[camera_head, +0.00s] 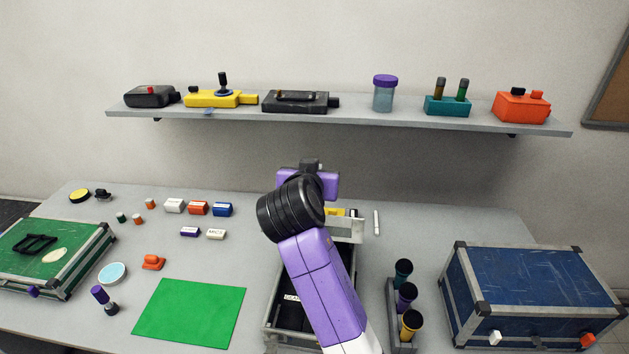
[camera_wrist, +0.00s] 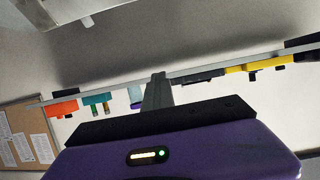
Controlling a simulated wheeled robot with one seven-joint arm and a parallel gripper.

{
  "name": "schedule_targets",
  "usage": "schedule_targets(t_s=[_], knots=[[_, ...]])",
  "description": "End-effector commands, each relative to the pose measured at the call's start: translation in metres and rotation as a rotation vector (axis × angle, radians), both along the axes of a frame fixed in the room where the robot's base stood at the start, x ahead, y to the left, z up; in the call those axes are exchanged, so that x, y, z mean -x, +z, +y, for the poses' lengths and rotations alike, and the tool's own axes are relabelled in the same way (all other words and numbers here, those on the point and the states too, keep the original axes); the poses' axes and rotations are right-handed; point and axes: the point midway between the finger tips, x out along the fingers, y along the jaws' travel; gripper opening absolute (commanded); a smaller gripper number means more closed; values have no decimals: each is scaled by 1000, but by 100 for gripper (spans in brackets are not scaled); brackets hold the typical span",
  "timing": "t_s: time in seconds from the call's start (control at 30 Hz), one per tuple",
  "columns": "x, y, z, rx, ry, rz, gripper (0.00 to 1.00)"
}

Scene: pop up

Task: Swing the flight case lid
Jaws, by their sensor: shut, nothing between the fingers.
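A blue flight case (camera_head: 535,280) with metal edges and corners stands on the right of the table, its lid down. White and orange fittings show on its front. A green case (camera_head: 50,255) with metal edges lies at the left edge, with a black frame and a pale oval on top. I cannot tell which case the task means. My gripper (camera_head: 311,163) is shut and empty, raised above the table's middle and pointing at the back wall, apart from both cases. Its shut fingers (camera_wrist: 158,92) also show in the wrist view, with the shelf behind.
A wall shelf (camera_head: 340,112) holds several devices and a jar. A grey-framed tray (camera_head: 272,322) lies partly hidden under my arm. A rack of coloured cylinders (camera_head: 393,315) stands between it and the blue case. A green mat (camera_head: 190,313) and small blocks lie to the left.

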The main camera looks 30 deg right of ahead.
Motion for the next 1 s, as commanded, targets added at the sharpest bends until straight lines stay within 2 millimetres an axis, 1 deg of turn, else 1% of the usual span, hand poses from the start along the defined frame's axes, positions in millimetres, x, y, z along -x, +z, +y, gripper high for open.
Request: schedule_targets(t_s=[0.4,0.77,0.8,0.87,0.9,1.0], knots=[[-22,17,-18,0,-1,0,0],[-25,19,-21,1,-1,1,0],[-25,19,-21,0,-1,0,4],[-25,19,-21,0,-1,0,16],[-25,19,-21,0,-1,0,24],[-24,19,-21,0,-1,0,24]])
